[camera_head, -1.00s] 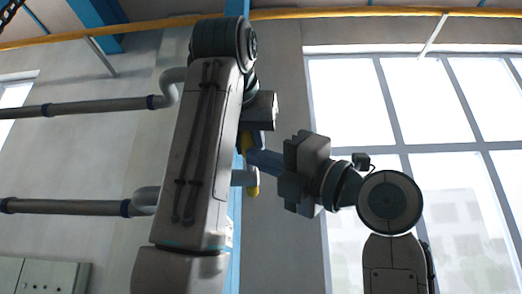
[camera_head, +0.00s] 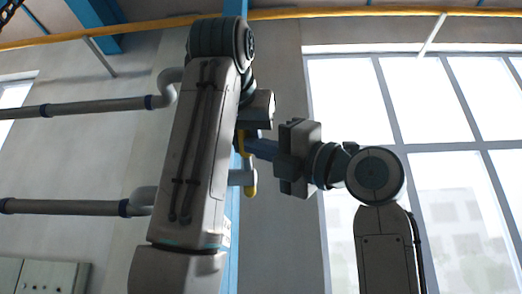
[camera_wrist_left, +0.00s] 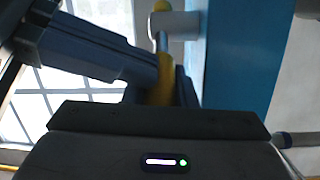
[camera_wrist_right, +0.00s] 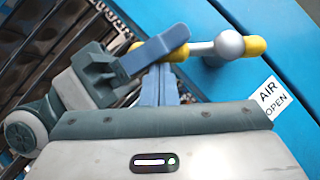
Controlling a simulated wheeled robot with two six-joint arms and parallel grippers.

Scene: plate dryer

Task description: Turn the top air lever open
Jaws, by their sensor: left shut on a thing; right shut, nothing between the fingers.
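The top air lever (camera_head: 249,189) has yellow ends and is mostly hidden behind my left arm in the head view. In the right wrist view it shows a silver hub (camera_wrist_right: 228,45) and a yellow end (camera_wrist_right: 254,46). My left gripper (camera_wrist_left: 168,82) is shut on a yellow end of the lever; its blue finger (camera_wrist_right: 155,50) lies across that end in the right wrist view. My right gripper (camera_wrist_right: 160,82) is shut and empty, its fingertips close to the held end. I cannot tell if they touch it. In the head view the right gripper (camera_head: 258,149) points left.
A white "AIR OPEN" label (camera_wrist_right: 270,98) is on the blue post (camera_wrist_right: 210,90) beside the lever. Grey pipes (camera_head: 75,107) run along the wall at left. Windows (camera_head: 440,130) fill the right. Both grippers crowd the lever closely.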

